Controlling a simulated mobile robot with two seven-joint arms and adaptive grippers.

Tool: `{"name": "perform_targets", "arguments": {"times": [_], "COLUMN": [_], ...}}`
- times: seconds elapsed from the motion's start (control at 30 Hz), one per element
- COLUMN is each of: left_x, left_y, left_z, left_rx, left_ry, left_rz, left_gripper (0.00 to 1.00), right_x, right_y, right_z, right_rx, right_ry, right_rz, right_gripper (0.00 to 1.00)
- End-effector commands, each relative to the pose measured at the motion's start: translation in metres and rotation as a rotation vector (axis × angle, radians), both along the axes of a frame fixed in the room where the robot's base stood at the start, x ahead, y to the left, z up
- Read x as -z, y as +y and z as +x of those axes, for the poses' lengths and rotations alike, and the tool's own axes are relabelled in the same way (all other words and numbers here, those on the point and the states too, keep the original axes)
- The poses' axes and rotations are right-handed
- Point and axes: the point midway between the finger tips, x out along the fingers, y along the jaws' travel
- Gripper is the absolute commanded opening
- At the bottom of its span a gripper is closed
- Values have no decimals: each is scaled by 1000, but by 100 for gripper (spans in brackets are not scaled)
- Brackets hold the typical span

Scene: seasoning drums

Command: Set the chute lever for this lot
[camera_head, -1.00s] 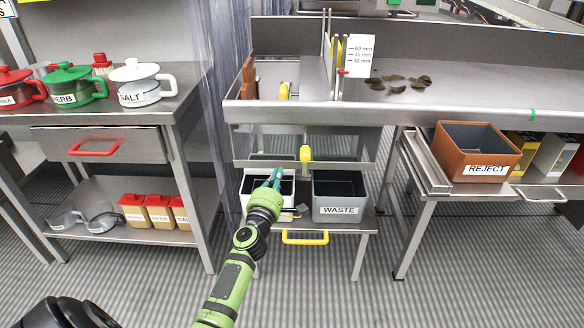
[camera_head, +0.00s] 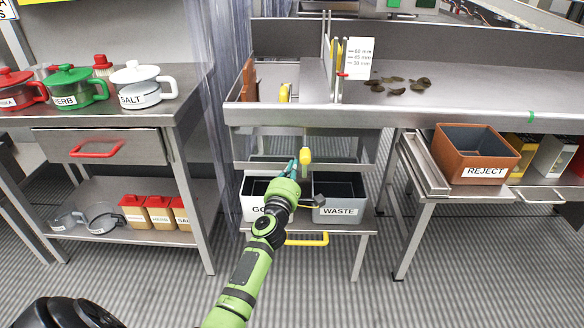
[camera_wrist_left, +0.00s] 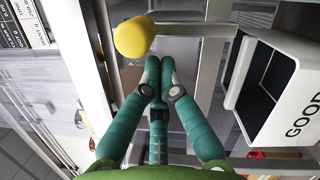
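The chute lever shows as a yellow knob (camera_head: 305,156) below the sorting table's front edge, above and between the two bins. My left gripper (camera_head: 292,172) is just below and left of the knob, in front of the bins. In the left wrist view the knob (camera_wrist_left: 134,37) is beyond and left of the fingertips (camera_wrist_left: 160,66). The teal fingers are together with nothing between them, and they look apart from the knob. The white GOOD bin (camera_head: 253,209) is partly hidden by my arm; the grey WASTE bin (camera_head: 338,211) is beside it. My right gripper is not in view.
A card with millimetre marks (camera_head: 358,58) stands on the sorting table (camera_head: 470,95), near dark flakes (camera_head: 405,84). A brown REJECT bin (camera_head: 477,155) is on the right. A yellow handle (camera_head: 307,240) sticks out below the bins. Labelled pots stand on the left bench.

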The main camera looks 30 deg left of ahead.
Motion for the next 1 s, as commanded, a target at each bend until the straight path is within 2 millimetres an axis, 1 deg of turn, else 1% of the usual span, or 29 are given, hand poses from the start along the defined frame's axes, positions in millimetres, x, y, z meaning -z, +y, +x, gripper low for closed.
{"name": "perform_targets", "arguments": {"times": [0.03,0.53,0.77,0.87,1.0], "left_x": [-3,-5,-7,-9,-12], "left_y": [-1,-5,-9,-11,-16], "left_z": [1,3,6,7,10], "left_rx": [0,0,1,1,2], "left_ry": [8,51,78,100,139], "left_rz": [12,83,128,162,227], "left_gripper": [0,0,0,0,0], "right_x": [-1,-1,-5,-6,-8], "right_y": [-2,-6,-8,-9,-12], "right_z": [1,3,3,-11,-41], "right_rx": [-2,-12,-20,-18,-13], "right_ry": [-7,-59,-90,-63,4], "right_rz": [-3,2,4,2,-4], "right_gripper": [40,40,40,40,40]}}
